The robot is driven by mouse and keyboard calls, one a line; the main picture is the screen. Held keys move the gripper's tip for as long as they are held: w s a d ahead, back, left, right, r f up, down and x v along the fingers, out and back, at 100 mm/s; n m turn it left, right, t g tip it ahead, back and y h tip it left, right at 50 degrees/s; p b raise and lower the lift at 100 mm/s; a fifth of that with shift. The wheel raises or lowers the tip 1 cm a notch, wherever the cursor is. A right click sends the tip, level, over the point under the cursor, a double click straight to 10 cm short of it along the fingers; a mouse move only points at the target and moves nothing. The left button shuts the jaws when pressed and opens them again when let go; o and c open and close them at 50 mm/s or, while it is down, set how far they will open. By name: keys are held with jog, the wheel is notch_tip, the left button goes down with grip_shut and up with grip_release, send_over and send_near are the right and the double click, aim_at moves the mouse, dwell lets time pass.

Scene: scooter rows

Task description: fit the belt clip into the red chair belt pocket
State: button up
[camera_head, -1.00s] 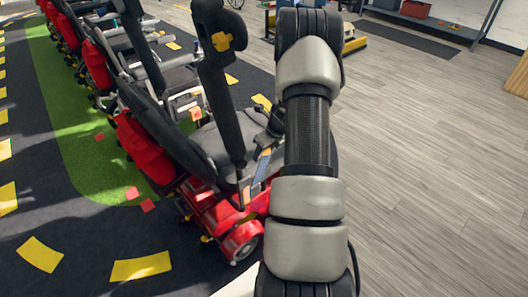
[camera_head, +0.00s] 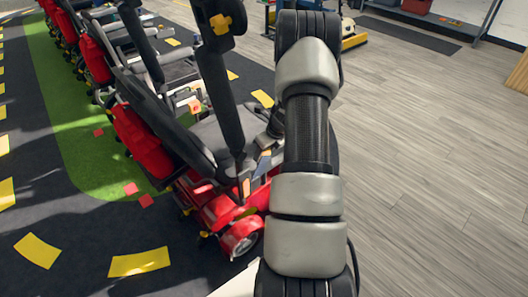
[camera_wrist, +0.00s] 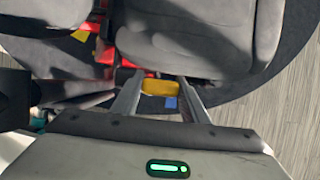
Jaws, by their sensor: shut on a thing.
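The red chair (camera_head: 222,212) is a scooter with a red base and a dark grey seat, left of my arm in the head view. Its grey seat (camera_wrist: 190,35) fills the top middle of the wrist view. My gripper (camera_wrist: 160,84) is low by the seat's edge, its two fingers on either side of a small yellow piece, which I take as the belt clip (camera_wrist: 160,88). A blue bit shows just below it. In the head view my arm hides most of the gripper. I cannot make out the belt pocket for certain.
A black upright post (camera_head: 222,85) with a yellow knob rises close left of my arm. More red scooters (camera_head: 95,60) stand in a row to the back left. Open wooden floor (camera_head: 420,170) lies to the right.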

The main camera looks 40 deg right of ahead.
jog(key=shift+s+f, duration=0.1)
jog(key=shift+f, duration=0.45)
dwell(0.8)
jog(key=o, duration=1.1)
jog(key=shift+a+f, duration=0.1)
jog(key=shift+o, duration=0.2)
jog(key=shift+r, duration=0.45)
jog(key=p+v, duration=0.5)
jog(key=v, duration=1.1)
jog(key=shift+s+r, duration=0.15)
jog(key=shift+r, duration=0.2)
